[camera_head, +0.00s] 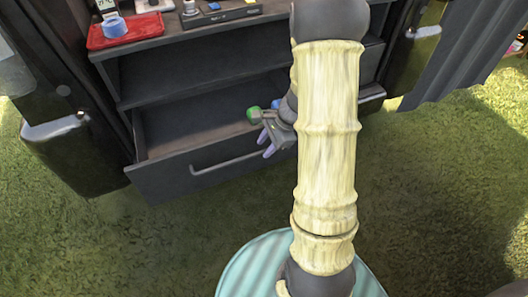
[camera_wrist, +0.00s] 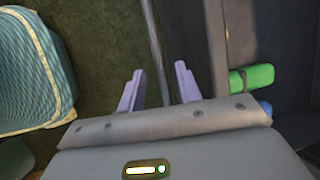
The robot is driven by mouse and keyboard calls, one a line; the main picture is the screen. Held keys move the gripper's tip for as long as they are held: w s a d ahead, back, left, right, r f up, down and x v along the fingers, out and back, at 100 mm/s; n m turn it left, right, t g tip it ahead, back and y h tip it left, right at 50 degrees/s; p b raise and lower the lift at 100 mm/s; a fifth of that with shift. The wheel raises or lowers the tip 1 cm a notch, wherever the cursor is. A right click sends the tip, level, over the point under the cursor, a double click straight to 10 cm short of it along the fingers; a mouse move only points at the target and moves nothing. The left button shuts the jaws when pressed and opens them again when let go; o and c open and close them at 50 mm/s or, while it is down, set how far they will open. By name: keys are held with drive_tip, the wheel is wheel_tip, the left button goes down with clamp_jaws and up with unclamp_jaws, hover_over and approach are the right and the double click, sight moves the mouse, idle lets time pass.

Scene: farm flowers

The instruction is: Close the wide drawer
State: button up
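The wide drawer (camera_head: 155,181) is the low dark drawer of the cabinet, and it stands pulled out with its inside showing. A long bar handle (camera_head: 225,163) runs along its front. My gripper (camera_head: 265,145) is at the right part of the drawer front, by the handle's right end. In the wrist view, my gripper (camera_wrist: 158,85) has its two purple fingers apart. The handle bar (camera_wrist: 154,45) runs through the gap between them, with the drawer's top edge (camera_wrist: 216,45) to the right. I cannot tell if a finger touches the bar. My arm hides the drawer's right part.
Above the drawer is an open dark shelf (camera_head: 185,77). The top bears a red tray (camera_head: 125,32) with a blue roll (camera_head: 114,27). Dark upright panels flank the cabinet. Grass (camera_head: 130,240) lies clear in front. A green piece (camera_wrist: 250,77) is beside my gripper.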

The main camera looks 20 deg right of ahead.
drive_tip(key=shift+x, duration=0.8)
clamp_jaws()
